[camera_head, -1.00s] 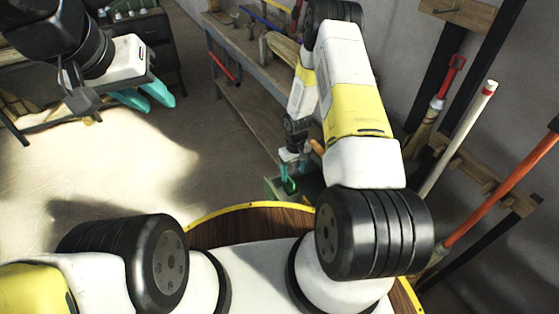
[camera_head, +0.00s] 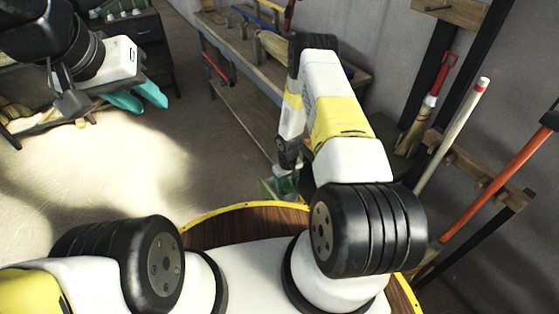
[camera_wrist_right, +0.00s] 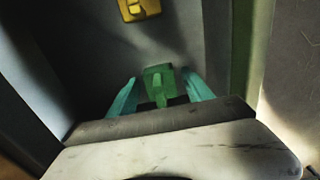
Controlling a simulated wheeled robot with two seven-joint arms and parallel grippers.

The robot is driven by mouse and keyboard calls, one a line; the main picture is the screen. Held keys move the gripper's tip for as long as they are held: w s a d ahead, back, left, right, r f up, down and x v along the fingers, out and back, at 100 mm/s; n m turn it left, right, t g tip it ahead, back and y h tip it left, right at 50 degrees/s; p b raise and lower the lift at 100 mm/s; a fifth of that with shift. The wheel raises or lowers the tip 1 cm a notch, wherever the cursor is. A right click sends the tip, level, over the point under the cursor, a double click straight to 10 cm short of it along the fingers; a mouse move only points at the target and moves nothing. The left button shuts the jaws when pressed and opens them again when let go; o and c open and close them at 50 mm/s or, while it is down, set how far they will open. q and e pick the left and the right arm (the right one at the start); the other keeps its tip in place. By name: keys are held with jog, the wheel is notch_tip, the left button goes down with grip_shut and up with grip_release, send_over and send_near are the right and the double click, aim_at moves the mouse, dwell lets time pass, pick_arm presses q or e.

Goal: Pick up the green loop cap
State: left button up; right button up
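The green loop cap (camera_wrist_right: 159,84) is in the right wrist view, inside a dark container. It lies between the two teal fingers of my right gripper (camera_wrist_right: 160,88), with a visible gap on each side. That gripper is open and reaches down over the cap. In the head view, my right gripper (camera_head: 286,180) is small and partly hidden at the container; the cap cannot be made out there. My left gripper (camera_head: 138,97) is open and empty at the upper left, far from the cap.
A yellow piece (camera_wrist_right: 140,9) lies in the same container, which has a green wall (camera_wrist_right: 246,50) on the right. In the head view, a wooden workbench (camera_head: 240,115) stands behind my right arm. A broom (camera_head: 428,108) and long poles lean at the right wall.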

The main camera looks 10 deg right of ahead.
jog(key=c, duration=1.1)
jog(key=shift+r, duration=0.1)
